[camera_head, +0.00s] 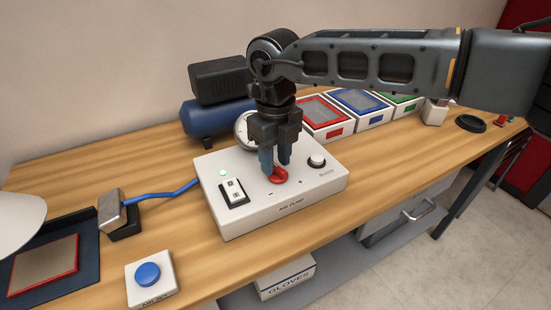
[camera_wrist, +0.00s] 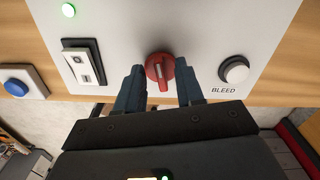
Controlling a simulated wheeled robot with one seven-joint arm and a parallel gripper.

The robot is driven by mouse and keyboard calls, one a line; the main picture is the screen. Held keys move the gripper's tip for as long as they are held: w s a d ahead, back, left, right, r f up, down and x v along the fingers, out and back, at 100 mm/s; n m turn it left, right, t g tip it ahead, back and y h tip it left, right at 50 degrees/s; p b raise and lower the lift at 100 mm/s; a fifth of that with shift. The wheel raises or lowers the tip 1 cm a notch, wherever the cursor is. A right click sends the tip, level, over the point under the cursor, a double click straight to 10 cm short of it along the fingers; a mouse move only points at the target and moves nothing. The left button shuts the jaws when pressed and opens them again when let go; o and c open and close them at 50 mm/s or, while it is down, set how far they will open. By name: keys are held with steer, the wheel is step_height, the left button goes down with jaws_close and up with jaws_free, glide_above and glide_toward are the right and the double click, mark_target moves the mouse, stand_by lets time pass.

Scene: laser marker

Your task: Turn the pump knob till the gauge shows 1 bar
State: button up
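The white air pump box (camera_head: 238,225) stands on the wooden bench, with a red knob (camera_head: 279,175) on its top between minus and plus marks. My gripper (camera_head: 275,168) points down over the knob. In the wrist view the red knob (camera_wrist: 160,70) lies between my two blue-grey fingertips (camera_wrist: 161,78). A gap shows on both sides, so the fingers are open and do not appear to grip it.
The pump also bears a rocker switch (camera_head: 233,191), a lit green lamp (camera_head: 223,172) and a BLEED button (camera_head: 316,160). A blue button box (camera_head: 150,285) is in front left, a blue compressor tank (camera_head: 205,118) behind. Framed trays (camera_head: 322,117) stand back right.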

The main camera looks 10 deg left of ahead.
mark_target(276, 165)
step_height(276, 165, up, 7)
steer(key=shift+r+b, duration=0.15)
steer(key=shift+b, duration=0.3)
